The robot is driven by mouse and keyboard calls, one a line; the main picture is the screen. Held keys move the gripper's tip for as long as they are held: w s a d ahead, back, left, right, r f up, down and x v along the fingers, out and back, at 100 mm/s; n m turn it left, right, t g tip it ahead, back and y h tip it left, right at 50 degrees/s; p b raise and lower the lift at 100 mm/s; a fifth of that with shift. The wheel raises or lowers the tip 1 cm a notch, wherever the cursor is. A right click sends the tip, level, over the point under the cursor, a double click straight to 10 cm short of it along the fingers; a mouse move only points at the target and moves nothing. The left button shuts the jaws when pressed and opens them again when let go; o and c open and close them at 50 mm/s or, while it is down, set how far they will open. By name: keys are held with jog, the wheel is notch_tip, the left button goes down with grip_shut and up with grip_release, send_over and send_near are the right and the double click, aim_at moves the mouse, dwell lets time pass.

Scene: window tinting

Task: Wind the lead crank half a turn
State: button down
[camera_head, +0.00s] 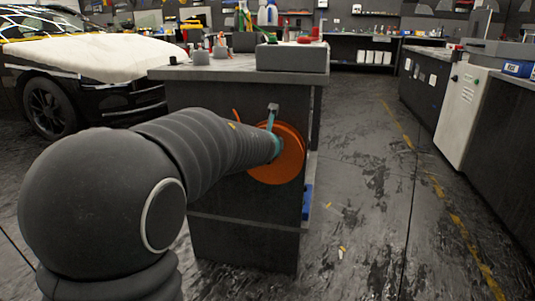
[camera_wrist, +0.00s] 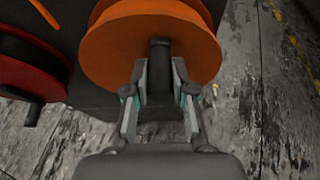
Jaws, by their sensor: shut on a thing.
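The lead crank is an orange reel (camera_head: 288,155) on the end of the dark bench, partly hidden by my arm in the head view. In the wrist view the orange reel (camera_wrist: 150,38) fills the top middle. Its dark crank handle (camera_wrist: 158,80) sticks out toward my wrist, low on the reel's face. My gripper (camera_wrist: 158,88) has a finger on each side of the handle and is shut on it. In the head view my gripper (camera_head: 275,140) is mostly hidden behind my own arm.
A red reel (camera_wrist: 30,65) with its own dark handle (camera_wrist: 33,114) is at the left in the wrist view. The bench top (camera_head: 215,73) carries a grey box (camera_head: 292,57) and bottles. A partly covered car (camera_head: 85,75) stands at left. The floor (camera_head: 365,200) to the right is open.

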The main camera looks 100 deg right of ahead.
jog(key=shift+w+d+n+b, duration=0.1)
jog(key=shift+w+n+b, duration=0.1)
jog(key=shift+n+b, duration=0.15)
jog(key=shift+w, duration=0.2)
jog(key=c, duration=1)
grip_release()
jog(key=shift+d, duration=0.1)
jog(key=shift+s, duration=0.1)
jog(key=shift+w+a+r, duration=0.2)
jog(key=shift+w+a, duration=0.05)
jog(key=shift+a, duration=0.25)
jog(key=shift+w+a, duration=0.65)
jog(key=shift+a, duration=1.25)
jog(key=shift+w+a, duration=0.65)
jog(key=shift+a, duration=1.25)
jog(key=shift+w+a, duration=0.65)
jog(key=shift+a, duration=1.25)
